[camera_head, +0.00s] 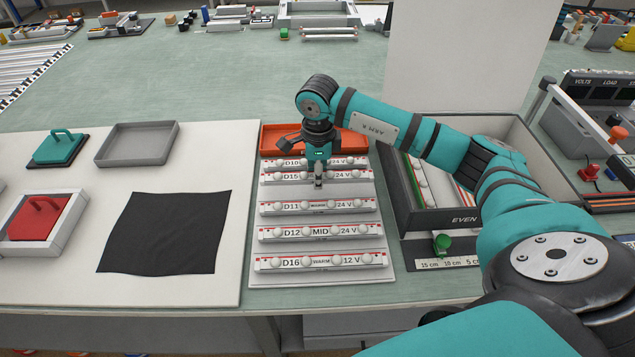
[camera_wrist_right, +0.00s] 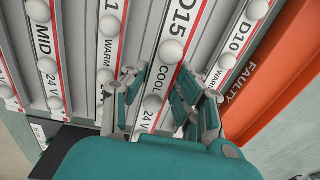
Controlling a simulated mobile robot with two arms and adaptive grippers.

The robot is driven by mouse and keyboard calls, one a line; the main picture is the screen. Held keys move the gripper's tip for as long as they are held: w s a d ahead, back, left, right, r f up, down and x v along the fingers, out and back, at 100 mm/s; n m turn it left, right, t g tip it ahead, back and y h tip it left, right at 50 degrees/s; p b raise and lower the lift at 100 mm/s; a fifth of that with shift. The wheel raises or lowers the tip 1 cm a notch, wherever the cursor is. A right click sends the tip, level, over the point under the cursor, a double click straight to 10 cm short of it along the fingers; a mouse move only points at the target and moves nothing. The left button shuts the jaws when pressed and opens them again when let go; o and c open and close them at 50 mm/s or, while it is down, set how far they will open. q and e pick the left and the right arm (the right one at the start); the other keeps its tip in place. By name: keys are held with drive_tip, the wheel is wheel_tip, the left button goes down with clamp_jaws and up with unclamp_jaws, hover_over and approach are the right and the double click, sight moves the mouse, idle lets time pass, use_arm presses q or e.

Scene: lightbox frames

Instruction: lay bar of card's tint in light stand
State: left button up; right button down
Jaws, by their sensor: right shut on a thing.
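My right gripper (camera_head: 318,183) points down at the white rack (camera_head: 384,268) of light bars. In the right wrist view its fingers (camera_wrist_right: 157,82) are shut around bar D15 (camera_wrist_right: 176,30), marked COOL, 24 V. D15 (camera_head: 282,178) appears level, at its place in the rack; I cannot tell whether it is lifted. D10 (camera_head: 270,163) lies behind it. In front lie D11 (camera_head: 272,209), marked WARM, D12 (camera_head: 271,234), marked MID, and D16 (camera_head: 272,263), marked WARM, 12 V. A grey open box (camera_head: 440,220) marked EVEN stands right. No tint card is clearly identifiable.
An orange tray (camera_head: 271,137), marked FAULTY in the wrist view, adjoins the rack behind. A black cloth (camera_head: 165,232), grey tray (camera_head: 137,144), red-handled block (camera_head: 38,217) and teal-handled block (camera_head: 60,147) lie left. A tall white panel (camera_head: 450,55) rises behind the grey box.

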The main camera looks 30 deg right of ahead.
wheel_tip(320, 180, down, 2)
drive_tip(key=shift+s+a+f+p, duration=0.1)
drive_tip(key=shift+f+p, duration=0.15)
drive_tip(key=shift+p, duration=0.05)
drive_tip(key=shift+f, duration=0.3)
use_arm(q)
drive_tip(key=shift+a+r, duration=0.3)
drive_tip(key=shift+a, duration=0.15)
drive_tip(key=shift+f, duration=0.1)
use_arm(e)
drive_tip(key=shift+f, duration=0.1)
drive_tip(key=c, duration=1.3)
unclamp_jaws()
